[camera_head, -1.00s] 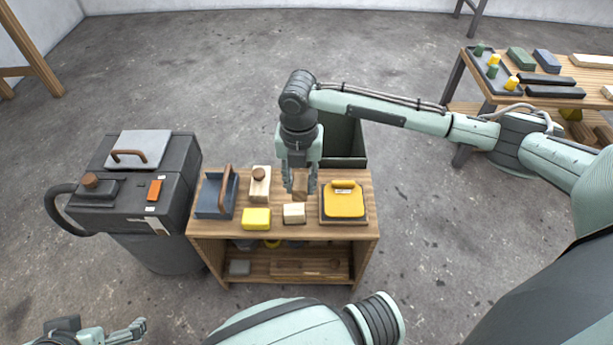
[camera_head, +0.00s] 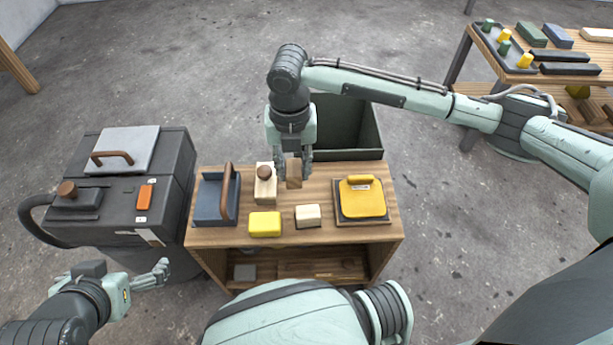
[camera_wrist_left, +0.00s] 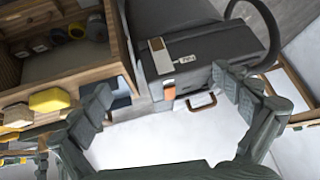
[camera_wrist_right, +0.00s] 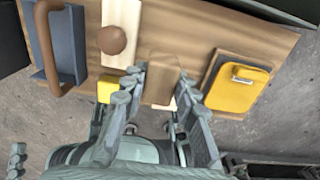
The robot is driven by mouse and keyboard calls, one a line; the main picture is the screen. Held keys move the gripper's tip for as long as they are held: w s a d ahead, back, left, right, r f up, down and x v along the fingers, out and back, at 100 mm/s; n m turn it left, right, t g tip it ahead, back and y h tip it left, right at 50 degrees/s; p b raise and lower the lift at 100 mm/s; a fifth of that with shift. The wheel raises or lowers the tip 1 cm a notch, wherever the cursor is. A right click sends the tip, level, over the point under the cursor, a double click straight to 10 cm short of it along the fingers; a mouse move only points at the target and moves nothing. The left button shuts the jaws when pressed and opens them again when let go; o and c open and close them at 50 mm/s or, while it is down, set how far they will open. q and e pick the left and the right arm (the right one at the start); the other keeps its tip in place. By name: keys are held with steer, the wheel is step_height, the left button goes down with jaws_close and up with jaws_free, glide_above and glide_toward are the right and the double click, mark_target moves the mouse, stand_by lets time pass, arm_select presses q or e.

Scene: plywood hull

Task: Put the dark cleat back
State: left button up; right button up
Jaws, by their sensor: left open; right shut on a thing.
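My right gripper (camera_head: 293,163) is shut on a small brown wooden block (camera_head: 294,174), darker than the cream block near it. I take this to be the dark cleat. The right wrist view shows the block (camera_wrist_right: 164,72) between the fingertips, above the worktop; whether it touches the wood I cannot tell. The wooden bench (camera_head: 292,233) is below it. My left gripper (camera_head: 160,275) is open and empty, low at the left, in front of the grey machine. Its spread fingers also show in the left wrist view (camera_wrist_left: 165,90).
On the bench stand a blue tray with brown handle (camera_head: 213,197), a knobbed wooden block (camera_head: 265,185), a yellow block (camera_head: 265,224), a cream block (camera_head: 308,215) and a yellow pad (camera_head: 362,199). A dark open bin (camera_head: 345,130) stands behind. A right table holds long dark bars (camera_head: 565,68).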

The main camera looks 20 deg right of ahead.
steer(key=d, duration=0.1)
steer(key=w+d+f, duration=0.1)
steer(key=d+f, duration=0.1)
steer(key=shift+w, duration=0.3)
step_height(320, 180, down, 4)
steer(key=shift+d+r+b, duration=0.1)
steer(key=shift+b, duration=0.4)
steer(key=shift+f, duration=0.2)
arm_select(q)
steer(key=w+d+r+t+h, duration=0.1)
steer(key=w+d+r+t, duration=0.2)
steer(key=w+d, duration=0.1)
steer(key=shift+w+d+r+m+h, duration=0.25)
steer(key=shift+d+r+m+h, duration=0.05)
steer(key=shift+r+h, duration=0.1)
steer(key=shift+a, duration=0.1)
arm_select(e)
steer(key=shift+f, duration=0.1)
steer(key=o, duration=1)
arm_select(q)
steer(key=shift+f, duration=0.1)
